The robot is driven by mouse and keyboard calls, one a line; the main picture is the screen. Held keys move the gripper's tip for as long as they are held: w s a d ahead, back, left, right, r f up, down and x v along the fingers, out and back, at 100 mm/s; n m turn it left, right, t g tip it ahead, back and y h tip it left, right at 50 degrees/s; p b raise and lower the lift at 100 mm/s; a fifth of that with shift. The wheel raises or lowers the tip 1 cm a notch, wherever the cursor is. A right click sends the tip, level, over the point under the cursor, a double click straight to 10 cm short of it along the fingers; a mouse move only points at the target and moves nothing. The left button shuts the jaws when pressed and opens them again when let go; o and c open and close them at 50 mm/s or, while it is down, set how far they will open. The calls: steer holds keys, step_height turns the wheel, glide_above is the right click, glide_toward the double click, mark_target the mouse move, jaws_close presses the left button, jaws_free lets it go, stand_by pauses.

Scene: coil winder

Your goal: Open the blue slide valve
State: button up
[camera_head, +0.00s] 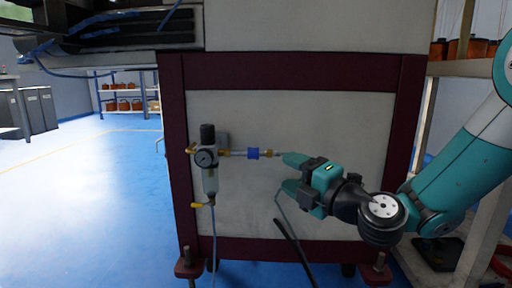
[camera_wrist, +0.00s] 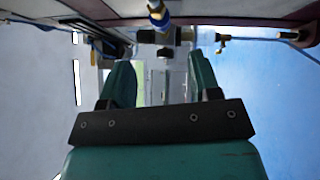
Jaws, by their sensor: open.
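The blue slide valve (camera_head: 253,153) is a short blue sleeve on a thin horizontal pipe, right of a pressure regulator with a round gauge (camera_head: 205,158). In the wrist view the blue sleeve (camera_wrist: 160,20) shows at the top centre, beyond the fingertips. My gripper (camera_head: 288,172) is just right of and slightly below the valve, its teal fingers apart with nothing between them. In the wrist view my gripper (camera_wrist: 158,75) has its two fingers spread wide, and they appear apart from the valve.
The regulator is mounted on a grey panel (camera_head: 310,120) in a dark red frame (camera_head: 290,72). A yellow-handled fitting (camera_head: 203,205) and a hose hang below the regulator. Blue floor (camera_head: 90,200) is open at the left. A shelf stands at the right.

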mark_target(259, 156)
steer(key=p+x, duration=0.3)
steer(key=x, duration=0.8)
jaws_close()
steer(key=shift+a, duration=1.2)
jaws_free()
steer(key=shift+a, duration=0.15)
